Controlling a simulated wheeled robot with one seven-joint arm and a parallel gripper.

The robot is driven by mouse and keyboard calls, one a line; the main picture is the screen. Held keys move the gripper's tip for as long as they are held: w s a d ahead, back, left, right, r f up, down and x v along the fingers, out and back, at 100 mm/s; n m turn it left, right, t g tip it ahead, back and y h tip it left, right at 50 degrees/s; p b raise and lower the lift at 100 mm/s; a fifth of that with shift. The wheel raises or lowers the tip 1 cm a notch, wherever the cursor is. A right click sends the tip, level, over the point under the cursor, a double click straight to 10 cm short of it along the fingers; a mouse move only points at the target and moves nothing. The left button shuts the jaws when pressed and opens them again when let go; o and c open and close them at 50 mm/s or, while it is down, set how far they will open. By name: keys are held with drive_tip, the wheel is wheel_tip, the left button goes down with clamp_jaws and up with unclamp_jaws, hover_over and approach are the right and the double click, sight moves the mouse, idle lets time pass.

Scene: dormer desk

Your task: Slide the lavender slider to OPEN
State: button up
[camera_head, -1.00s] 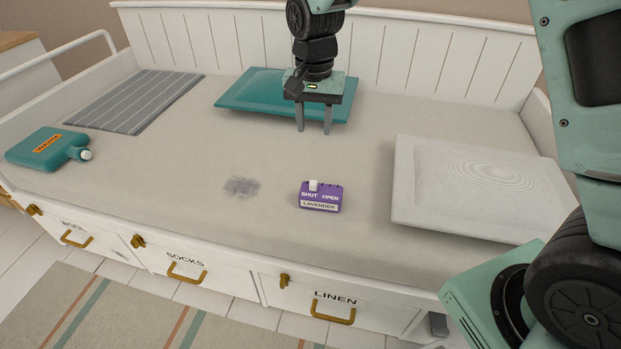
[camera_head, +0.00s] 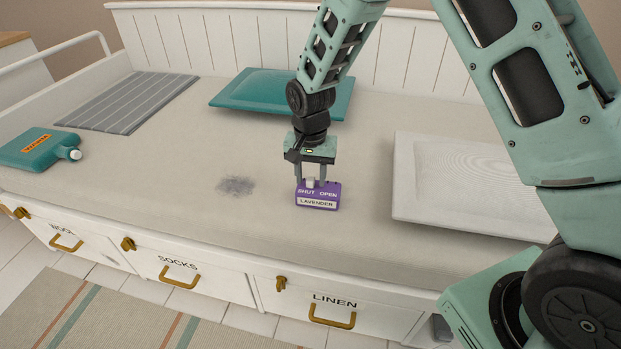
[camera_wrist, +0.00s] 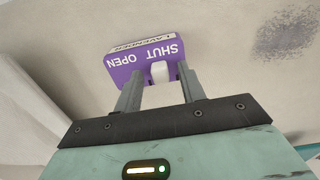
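The lavender slider is a small purple box (camera_head: 318,198) on the mattress, with a label reading LAVENDER and the words SHUT and OPEN. Its white knob (camera_head: 310,184) sits on the SHUT side, left of OPEN in the head view. My gripper (camera_head: 311,178) points down at the far edge of the box, its fingers apart. In the wrist view the box (camera_wrist: 125,70) appears upside down. I cannot tell whether a finger touches the knob.
A white textured cushion (camera_head: 465,185) lies to the right and a teal pillow (camera_head: 245,92) behind. A teal bottle (camera_head: 38,148) and a grey striped mat (camera_head: 125,103) are at left. A grey smudge (camera_head: 236,186) marks the clear mattress left of the box.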

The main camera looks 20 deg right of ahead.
sight(328, 188)
drive_tip(key=shift+f, duration=0.2)
clamp_jaws()
drive_tip(key=shift+s+d+p, duration=0.25)
drive_tip(key=shift+s+d, duration=0.1)
drive_tip(key=shift+d, duration=0.3)
drive_tip(key=shift+s+d+p, duration=0.2)
drive_tip(key=shift+s+d, duration=0.2)
drive_tip(key=shift+d, duration=0.2)
drive_tip(key=shift+s+d+p, duration=0.25)
drive_tip(key=shift+s+d, duration=0.1)
drive_tip(key=shift+d, duration=0.3)
unclamp_jaws()
drive_tip(key=shift+r, duration=0.15)
